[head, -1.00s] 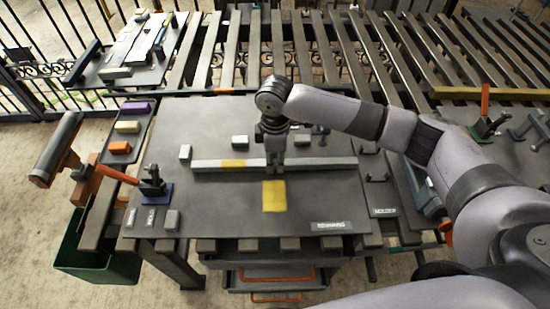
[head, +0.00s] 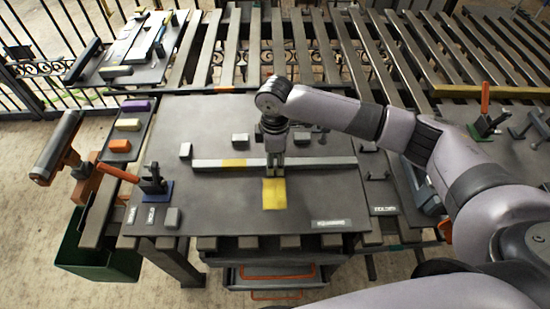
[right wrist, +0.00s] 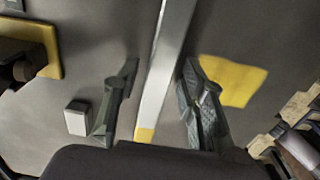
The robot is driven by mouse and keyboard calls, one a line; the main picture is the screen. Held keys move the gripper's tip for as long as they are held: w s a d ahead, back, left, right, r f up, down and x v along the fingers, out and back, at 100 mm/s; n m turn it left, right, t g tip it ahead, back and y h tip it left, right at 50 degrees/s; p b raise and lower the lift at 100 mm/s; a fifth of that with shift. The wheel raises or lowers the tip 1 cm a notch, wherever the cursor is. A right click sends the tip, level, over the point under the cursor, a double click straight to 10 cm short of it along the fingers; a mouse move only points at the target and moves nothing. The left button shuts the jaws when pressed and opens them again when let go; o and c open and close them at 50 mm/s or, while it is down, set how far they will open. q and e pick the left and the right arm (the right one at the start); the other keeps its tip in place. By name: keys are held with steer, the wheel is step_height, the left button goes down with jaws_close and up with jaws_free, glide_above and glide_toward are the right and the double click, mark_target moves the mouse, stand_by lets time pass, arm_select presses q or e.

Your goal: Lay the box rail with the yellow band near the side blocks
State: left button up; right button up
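The grey box rail (head: 320,162) lies left to right across the dark plate (head: 220,205). Its yellow band (head: 235,163) is left of its middle. Small grey side blocks stand behind it: one near its left end (head: 186,150), one behind the band (head: 240,140), one to the right (head: 302,138). My right gripper (head: 275,168) is lowered over the rail, right of the band. In the right wrist view its fingers (right wrist: 160,75) are spread either side of the rail (right wrist: 168,60), with gaps. The band shows at the rail's lower end there (right wrist: 145,134). My left gripper is not in view.
A yellow square (head: 274,194) marks the plate in front of the rail. A tray (head: 112,158) with coloured blocks lies further left. The plate's front middle is clear.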

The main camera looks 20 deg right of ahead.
steer(key=shift+o, duration=0.3)
steer(key=shift+f, duration=0.1)
step_height(320, 180, up, 12)
stand_by(0.4)
stand_by(0.4)
